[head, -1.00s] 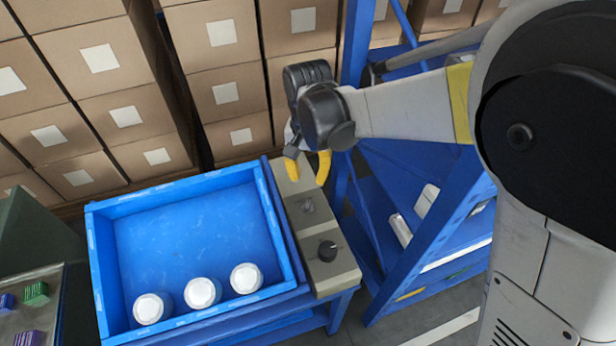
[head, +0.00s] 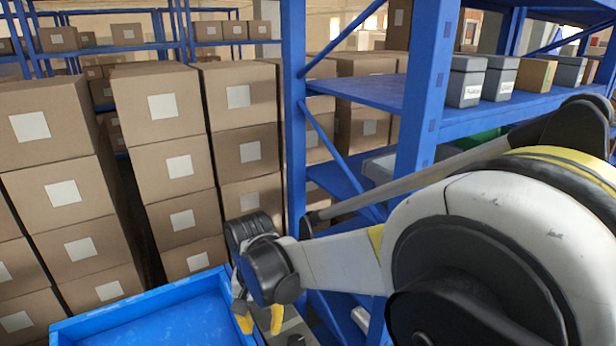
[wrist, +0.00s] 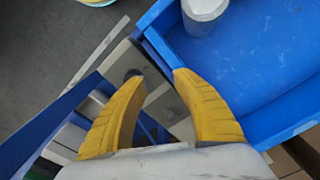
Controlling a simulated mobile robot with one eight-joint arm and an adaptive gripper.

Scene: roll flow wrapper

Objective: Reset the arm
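My gripper (head: 259,320) is at the lower middle of the head view, beside the right edge of the blue tray. In the wrist view its two yellow fingers (wrist: 160,88) are spread apart with nothing between them. Below and beyond the fingers is the grey control box (wrist: 157,92) with a dark knob, apart from the fingertips as far as I can tell. In the head view the control box (head: 290,335) is mostly cut off by the bottom edge.
The blue tray (head: 150,303) is left of my gripper; a white-topped cylinder (wrist: 205,8) is in it. Stacked cardboard boxes (head: 180,165) stand behind. A blue shelf rack (head: 425,100) with grey bins (head: 465,80) stands close on the right.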

